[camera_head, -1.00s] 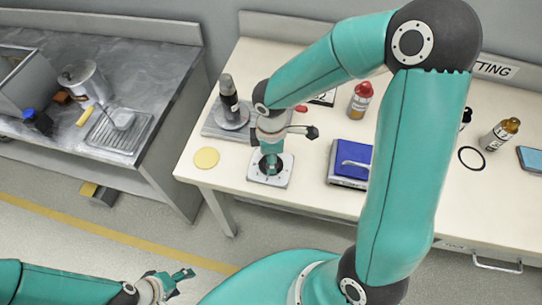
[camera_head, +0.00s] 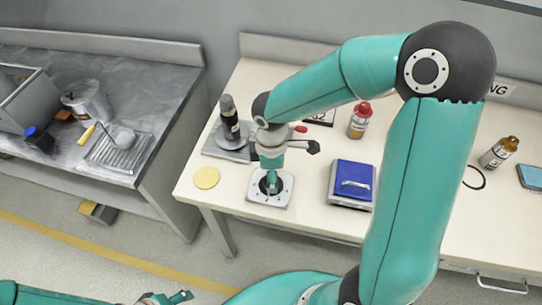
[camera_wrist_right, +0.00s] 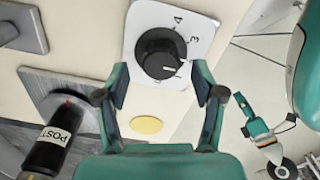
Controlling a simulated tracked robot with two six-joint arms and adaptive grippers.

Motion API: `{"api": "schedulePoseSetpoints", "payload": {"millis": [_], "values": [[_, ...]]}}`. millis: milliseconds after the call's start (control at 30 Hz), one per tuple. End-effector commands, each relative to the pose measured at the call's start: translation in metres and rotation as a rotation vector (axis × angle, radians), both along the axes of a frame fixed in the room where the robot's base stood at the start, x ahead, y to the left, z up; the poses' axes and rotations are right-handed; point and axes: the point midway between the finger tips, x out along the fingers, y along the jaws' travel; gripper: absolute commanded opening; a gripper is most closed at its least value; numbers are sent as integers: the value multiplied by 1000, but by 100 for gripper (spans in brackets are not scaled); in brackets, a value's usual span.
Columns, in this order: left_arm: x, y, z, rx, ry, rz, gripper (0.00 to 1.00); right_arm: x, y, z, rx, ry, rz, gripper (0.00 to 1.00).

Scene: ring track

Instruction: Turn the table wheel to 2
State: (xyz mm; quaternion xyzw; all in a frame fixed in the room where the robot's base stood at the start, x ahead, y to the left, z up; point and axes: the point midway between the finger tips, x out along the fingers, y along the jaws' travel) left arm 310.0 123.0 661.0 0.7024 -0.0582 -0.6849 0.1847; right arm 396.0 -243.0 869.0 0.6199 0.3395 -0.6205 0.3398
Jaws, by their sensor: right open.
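The table wheel, a black round knob (camera_wrist_right: 160,54) on a white dial plate (camera_wrist_right: 205,25), is on the cream table; its plate also shows in the head view (camera_head: 284,198). In the right wrist view the digits 4 and 3 are readable. The knob's white pointer line points to the lower right, below the 3, near a mark I cannot read. My right gripper (camera_wrist_right: 160,82) is open, its fingers on either side of the knob's near side. I cannot tell whether they touch it. In the head view my right gripper (camera_head: 271,184) is over the wheel. My left gripper (camera_head: 178,298) is low at the bottom edge, partly cut off.
A dark bottle labelled POST (camera_wrist_right: 52,140) stands on a grey plate left of the wheel. A yellow disc (camera_head: 206,178) lies near the table's left edge. A blue-topped box (camera_head: 352,180) and a red-capped bottle (camera_head: 359,120) are to the right. A grey bench (camera_head: 150,85) stands left.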

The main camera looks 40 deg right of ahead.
Motion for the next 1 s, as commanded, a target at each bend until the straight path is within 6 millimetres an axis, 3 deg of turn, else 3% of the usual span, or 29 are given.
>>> {"api": "schedulePoseSetpoints", "payload": {"millis": [300, 500, 1000], "values": [[0, 0, 0, 0, 0, 0, 60, 1, 0, 65, 1, -6, 1, 68], [0, 0, 0, 0, 0, 0, 60, 1, 0, 91, 1, -4, 1, 68], [0, 0, -1, 0, 0, 0, 60, 1, 0, 97, 0, -1, 2, 68]]}}
